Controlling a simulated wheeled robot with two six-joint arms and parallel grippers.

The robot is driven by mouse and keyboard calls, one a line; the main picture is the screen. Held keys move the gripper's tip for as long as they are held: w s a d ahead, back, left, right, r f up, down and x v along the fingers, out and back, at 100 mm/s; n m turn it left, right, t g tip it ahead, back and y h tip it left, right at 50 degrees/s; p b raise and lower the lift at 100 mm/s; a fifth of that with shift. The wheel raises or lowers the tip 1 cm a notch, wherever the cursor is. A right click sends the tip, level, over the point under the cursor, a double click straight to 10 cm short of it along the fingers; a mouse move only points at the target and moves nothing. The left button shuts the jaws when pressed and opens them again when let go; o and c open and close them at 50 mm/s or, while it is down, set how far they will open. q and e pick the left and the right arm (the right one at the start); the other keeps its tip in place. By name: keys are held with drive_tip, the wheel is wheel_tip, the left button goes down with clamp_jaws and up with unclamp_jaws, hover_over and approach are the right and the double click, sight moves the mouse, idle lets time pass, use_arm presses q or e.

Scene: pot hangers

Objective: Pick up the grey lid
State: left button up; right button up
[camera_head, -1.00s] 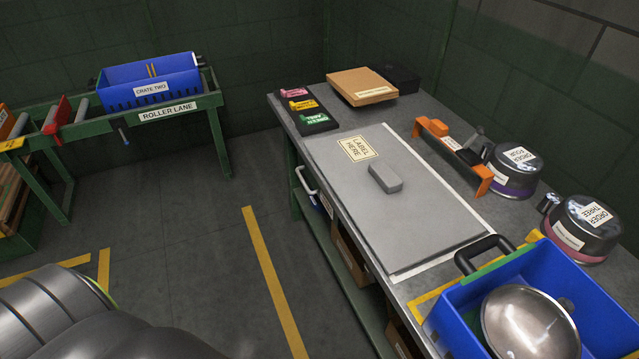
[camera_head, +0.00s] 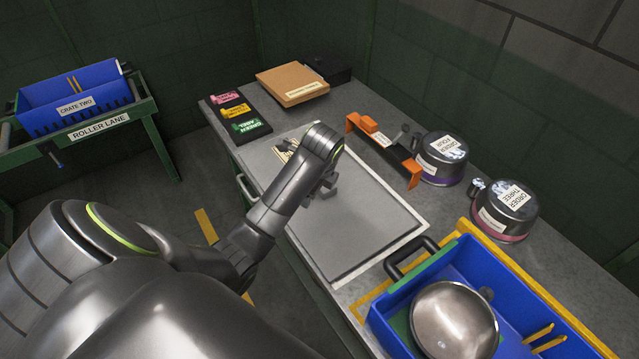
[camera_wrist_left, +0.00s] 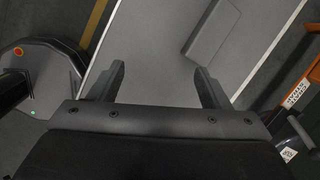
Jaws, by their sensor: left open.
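The grey lid (camera_head: 365,228) is a flat panel lying on the workbench, with a block handle on its top. My left arm crosses over it and hides part of the lid and most of the handle in the head view. My left gripper (camera_head: 323,190) is over the lid's middle, open and empty. In the left wrist view my gripper (camera_wrist_left: 163,84) has its fingers spread over the lid (camera_wrist_left: 150,50). There the raised handle (camera_wrist_left: 212,30) lies ahead and to the right, not between the fingers. My right gripper is not in view.
A blue crate (camera_head: 550,305) with a round metal pan (camera_head: 453,318) stands at the front right.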

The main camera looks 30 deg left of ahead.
use_arm(q)
drive_tip(key=w+r+m, duration=0.5)
drive_tip(key=w+r, duration=0.2)
drive_tip(key=w, duration=0.1)
drive_tip(key=shift+g, duration=0.3)
drive_tip(key=b+x, duration=0.1)
drive_tip(key=x, duration=0.2)
drive_tip(key=b+x, duration=0.2)
drive_tip(key=x, duration=0.2)
drive_tip(key=a+b+x, duration=0.1)
drive_tip(key=x, duration=0.3)
drive_tip(key=shift+r+b, duration=0.1)
drive_tip(key=shift+b, duration=0.3)
drive_tip(key=shift+w+p+x, duration=0.2)
drive_tip(key=shift+p+x, duration=0.2)
drive_tip(key=shift+x, duration=2.55)
drive_tip(key=shift+a, duration=0.1)
drive_tip(key=shift+r, duration=0.1)
drive_tip(key=c, duration=1.1)
drive_tip(key=shift+c, duration=1.3)
drive_tip(key=shift+r, duration=0.15)
